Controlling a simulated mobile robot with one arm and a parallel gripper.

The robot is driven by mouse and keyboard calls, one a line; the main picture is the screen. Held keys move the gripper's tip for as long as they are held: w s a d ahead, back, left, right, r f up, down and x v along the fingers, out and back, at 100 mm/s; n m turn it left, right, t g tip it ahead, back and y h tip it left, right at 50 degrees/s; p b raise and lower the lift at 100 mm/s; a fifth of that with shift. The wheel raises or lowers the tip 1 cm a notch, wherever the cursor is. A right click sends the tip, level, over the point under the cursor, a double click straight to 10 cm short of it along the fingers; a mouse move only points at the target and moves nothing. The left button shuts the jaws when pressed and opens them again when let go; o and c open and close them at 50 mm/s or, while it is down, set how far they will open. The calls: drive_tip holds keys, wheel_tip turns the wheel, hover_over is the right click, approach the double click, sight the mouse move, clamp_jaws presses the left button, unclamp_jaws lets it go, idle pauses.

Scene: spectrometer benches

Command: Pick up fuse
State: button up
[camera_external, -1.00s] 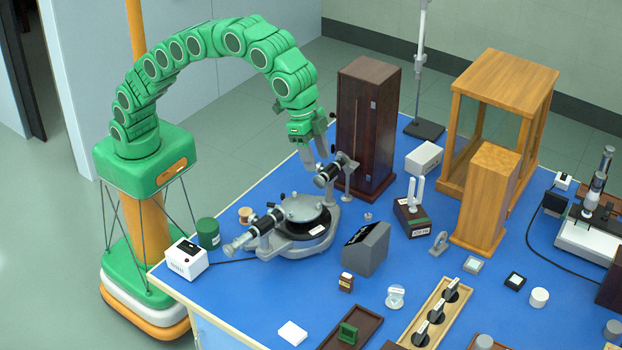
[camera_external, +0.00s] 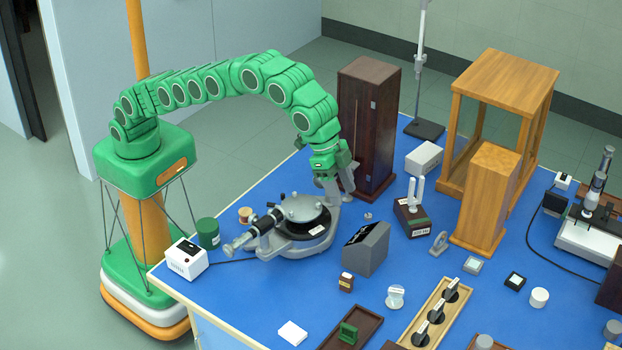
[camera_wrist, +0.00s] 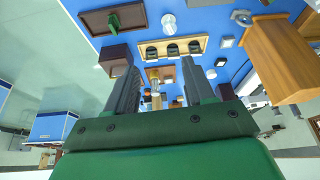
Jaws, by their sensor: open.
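I cannot pick out a fuse with certainty in either view. My gripper (camera_external: 339,191) is open and points down beside the right end of the grey spectrometer (camera_external: 300,215), in front of the dark wooden cabinet (camera_external: 368,125). It hides the spectrometer's right-hand tube and part of its stand. In the wrist view the two fingers of my gripper (camera_wrist: 157,68) are spread, with small pale and brassy shapes visible between and beyond them. These are too small to name. I see nothing held between the fingers.
A grey sloped box (camera_external: 366,250) and a dark block with two white posts (camera_external: 411,217) stand right of the spectrometer. A slotted wooden rack (camera_external: 440,312) and a brown tray (camera_external: 372,322) lie at the front. Blue table (camera_external: 250,300) is clear at front left.

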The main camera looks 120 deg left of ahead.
drive_tip(key=shift+f, duration=0.6)
approach(346, 275)
drive_tip(key=x, duration=0.4)
drive_tip(key=shift+d+f, duration=0.15)
drive_tip(key=shift+f, duration=0.2)
drive_tip(key=shift+x, duration=3.95)
drive_tip(key=shift+w, duration=0.15)
clamp_jaws()
